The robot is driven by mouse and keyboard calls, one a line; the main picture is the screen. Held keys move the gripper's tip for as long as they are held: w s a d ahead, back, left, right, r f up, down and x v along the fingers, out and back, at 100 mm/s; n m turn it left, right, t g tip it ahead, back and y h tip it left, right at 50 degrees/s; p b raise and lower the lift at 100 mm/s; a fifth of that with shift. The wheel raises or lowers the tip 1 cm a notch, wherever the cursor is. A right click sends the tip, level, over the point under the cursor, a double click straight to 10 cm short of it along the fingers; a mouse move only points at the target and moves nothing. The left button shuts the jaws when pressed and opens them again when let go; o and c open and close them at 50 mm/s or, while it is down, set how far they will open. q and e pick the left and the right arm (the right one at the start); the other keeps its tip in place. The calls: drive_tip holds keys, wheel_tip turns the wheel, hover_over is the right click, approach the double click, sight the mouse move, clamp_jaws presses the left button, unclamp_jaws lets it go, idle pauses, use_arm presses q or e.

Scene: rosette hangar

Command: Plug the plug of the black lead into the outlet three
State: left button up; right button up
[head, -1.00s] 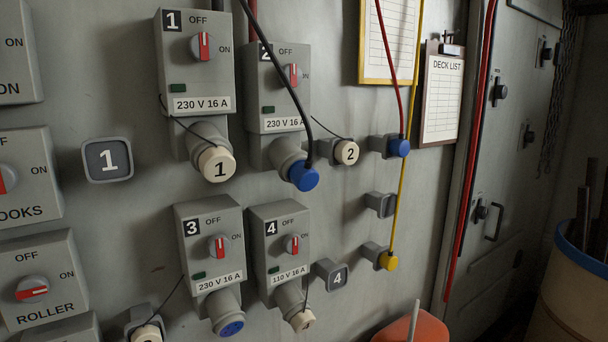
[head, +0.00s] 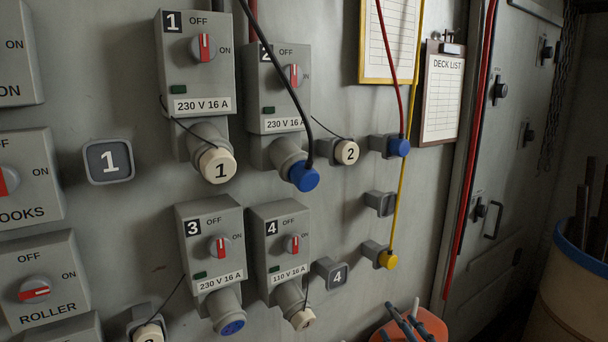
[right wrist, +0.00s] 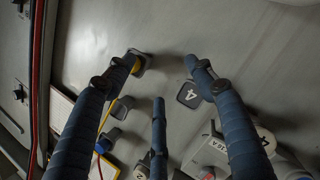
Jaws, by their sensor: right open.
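The black lead (head: 276,70) hangs down from the top to its blue plug (head: 303,176), which sits in the socket of outlet two (head: 278,95). Outlet three (head: 211,250) is below outlet one; its blue socket face (head: 232,327) is uncovered and empty. A cream cap (head: 150,332) hangs on a cord at its lower left. My right gripper (head: 408,322) is at the bottom edge, right of outlet four and apart from the plug. In the right wrist view its fingers (right wrist: 160,75) are spread and empty. My left gripper is not in view.
Outlet one (head: 196,65) and outlet four (head: 280,245) flank these outlets. Grey holders at the right carry a blue plug with a red lead (head: 398,146) and a yellow plug (head: 387,260). The holder (head: 380,203) between them is empty.

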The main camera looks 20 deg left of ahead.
drive_tip(key=s+a+r+n+y, duration=0.2)
drive_tip(key=a+r+n, duration=0.1)
drive_tip(key=r, duration=0.6)
drive_tip(key=s+a+r+n+y, duration=0.2)
drive_tip(key=a+r, duration=0.1)
drive_tip(key=r, duration=0.6)
drive_tip(key=n+g+y, duration=0.1)
drive_tip(key=n+y, duration=0.5)
drive_tip(key=n, duration=0.1)
approach(310, 183)
drive_tip(key=shift+w+a+r, duration=0.25)
drive_tip(key=shift+a+r, duration=0.2)
drive_tip(key=shift+w, duration=0.1)
drive_tip(key=shift+p+x, duration=1.15)
drive_tip(key=shift+x, duration=3.3)
drive_tip(key=shift+f, duration=0.15)
